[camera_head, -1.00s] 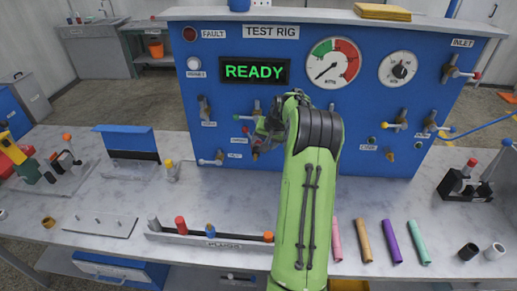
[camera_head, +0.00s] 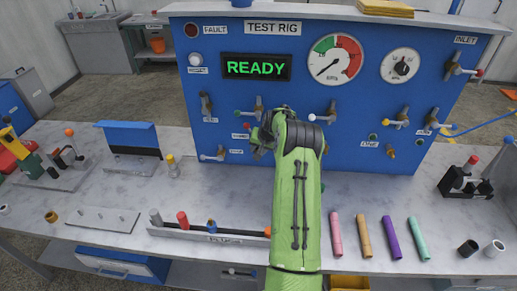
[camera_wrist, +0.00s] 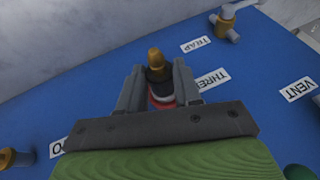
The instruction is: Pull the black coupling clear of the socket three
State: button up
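In the wrist view, the black coupling (camera_wrist: 158,76) has a brass-coloured end and a pale ring below. It stands between the two fingers of my gripper (camera_wrist: 158,85). A bit of red shows at its base, beside the THREE label (camera_wrist: 210,80), which the right finger partly covers. The fingers flank the coupling closely; I cannot tell whether they press on it. The socket itself is mostly hidden, so I cannot tell how deep the coupling sits. In the head view, my gripper (camera_head: 262,137) is at the blue panel's lower middle, and my arm hides the coupling.
The blue test rig panel (camera_head: 345,150) carries several other fittings, including one by the TRAP label (camera_wrist: 226,22) and a brass one (camera_wrist: 12,157) at lower left in the wrist view. The READY display (camera_head: 256,67) is lit. Coloured tubes (camera_head: 390,238) lie on the bench.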

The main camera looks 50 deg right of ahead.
grip_shut()
jog(key=shift+s+a+b, duration=0.45)
jog(key=shift+a+b, duration=0.1)
dwell(0.4)
jog(key=s+a+b, duration=0.2)
jog(key=a, duration=0.1)
jog(key=shift+s+a, duration=0.25)
jog(key=shift+s, duration=0.15)
dwell(0.4)
jog(key=shift+s+a+r, duration=0.5)
jog(key=shift+a+r, duration=0.1)
jog(key=shift+r, duration=0.2)
jog(key=shift+s+a+r, duration=0.45)
jog(key=shift+a+r, duration=0.1)
jog(key=shift+r, duration=0.2)
